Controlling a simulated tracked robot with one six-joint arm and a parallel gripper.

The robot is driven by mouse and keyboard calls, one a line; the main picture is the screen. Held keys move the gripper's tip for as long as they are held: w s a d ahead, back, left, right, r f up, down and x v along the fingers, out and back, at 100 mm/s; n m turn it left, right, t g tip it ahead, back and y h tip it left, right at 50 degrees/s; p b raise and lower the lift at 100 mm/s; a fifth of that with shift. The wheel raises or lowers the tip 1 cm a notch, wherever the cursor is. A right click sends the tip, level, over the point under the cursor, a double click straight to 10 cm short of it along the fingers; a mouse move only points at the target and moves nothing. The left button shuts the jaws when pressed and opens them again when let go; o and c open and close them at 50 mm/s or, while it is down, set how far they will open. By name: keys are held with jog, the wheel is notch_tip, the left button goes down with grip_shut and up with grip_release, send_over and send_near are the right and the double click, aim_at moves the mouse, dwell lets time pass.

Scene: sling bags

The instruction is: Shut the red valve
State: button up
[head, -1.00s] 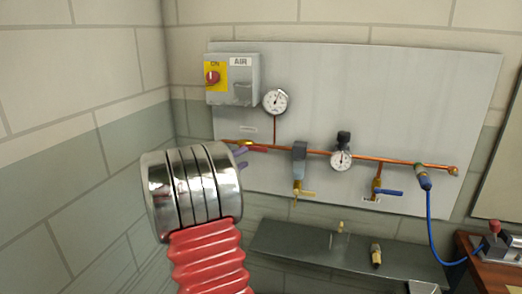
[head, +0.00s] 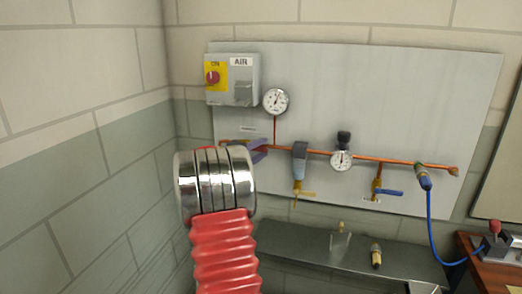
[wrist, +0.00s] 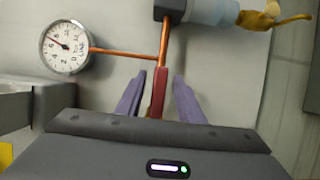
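The red valve's lever (wrist: 158,92) lies in line with the copper pipe in the wrist view. My gripper (wrist: 158,76) is open, with one purple finger on each side of the lever. Gaps show between the lever and both fingers, so it is not clamped. In the head view my gripper (head: 261,149) is in front of the left end of the pipe, and its fingers hide most of the lever. The valve body is hidden behind my gripper in the wrist view.
A gauge (head: 276,101) and a grey AIR box (head: 243,72) with a red knob are above my gripper. A filter with a yellow lever (head: 304,194), a second gauge (head: 341,160) and a blue lever (head: 389,192) are to the right. A dark shelf (head: 300,249) is below.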

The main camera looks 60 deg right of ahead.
jog(key=shift+c, duration=0.2)
grip_shut()
dwell(0.3)
jog(key=shift+d, duration=0.15)
jog(key=shift+s+f, duration=0.1)
jog(key=shift+f, duration=0.05)
